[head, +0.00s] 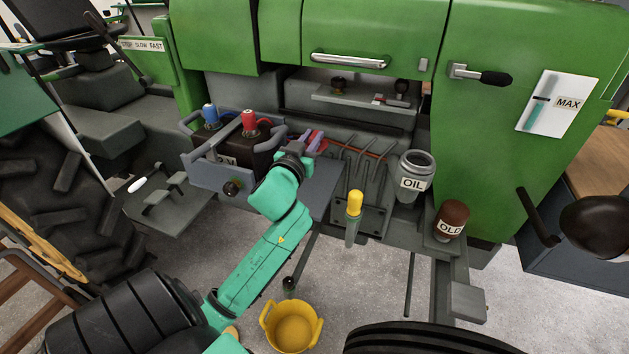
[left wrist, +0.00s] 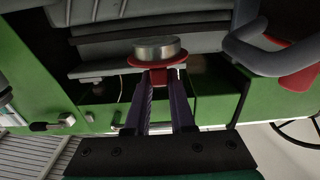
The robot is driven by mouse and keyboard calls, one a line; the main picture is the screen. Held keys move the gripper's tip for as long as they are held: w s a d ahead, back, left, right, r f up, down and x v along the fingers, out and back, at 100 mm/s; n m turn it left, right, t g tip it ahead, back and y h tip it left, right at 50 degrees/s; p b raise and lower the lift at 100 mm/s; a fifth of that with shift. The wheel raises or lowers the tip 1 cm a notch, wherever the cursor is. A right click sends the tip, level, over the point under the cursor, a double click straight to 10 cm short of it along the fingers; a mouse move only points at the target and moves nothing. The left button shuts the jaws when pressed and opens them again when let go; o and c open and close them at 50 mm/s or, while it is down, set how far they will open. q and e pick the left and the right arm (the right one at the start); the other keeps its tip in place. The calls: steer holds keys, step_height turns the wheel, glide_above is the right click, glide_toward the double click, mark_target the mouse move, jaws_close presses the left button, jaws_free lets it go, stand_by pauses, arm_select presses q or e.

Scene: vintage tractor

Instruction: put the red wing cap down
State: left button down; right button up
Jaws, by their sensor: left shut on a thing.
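The red wing cap (head: 313,137) is small and partly hidden in the head view, at the end of my left arm. In the left wrist view the red wing cap (left wrist: 158,62) shows a red flange with a silver metal cylinder, and its red tab sits between my fingertips. My left gripper (head: 318,145), with purple fingers, is shut on that tab. In the head view it is just right of the battery (head: 228,150), in front of the engine side. I cannot tell whether the cap touches anything. My right gripper is not in view.
A bare grey-blue shelf (head: 318,185) lies below my left gripper. To the right are a yellow-handled dipstick (head: 354,205), an OIL filler (head: 413,172) and a brown OLD canister (head: 451,220). A yellow bucket (head: 292,330) stands on the floor. Thin pipes run beside the gripper.

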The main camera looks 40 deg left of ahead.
arm_select(q)
steer(key=f+b, duration=0.1)
steer(key=f, duration=0.3)
steer(key=f+b, duration=0.1)
steer(key=f, duration=0.3)
steer(key=f+b, duration=0.1)
steer(key=f, duration=0.3)
steer(key=shift+w+f, duration=0.25)
steer(key=shift+f, duration=0.2)
steer(key=shift+r, duration=0.1)
steer(key=c, duration=0.8)
jaws_free()
steer(key=shift+o, duration=0.2)
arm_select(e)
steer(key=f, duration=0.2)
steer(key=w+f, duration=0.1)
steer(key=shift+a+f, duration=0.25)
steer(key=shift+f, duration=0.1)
arm_select(q)
steer(key=b+v, duration=0.1)
steer(key=v, duration=1.1)
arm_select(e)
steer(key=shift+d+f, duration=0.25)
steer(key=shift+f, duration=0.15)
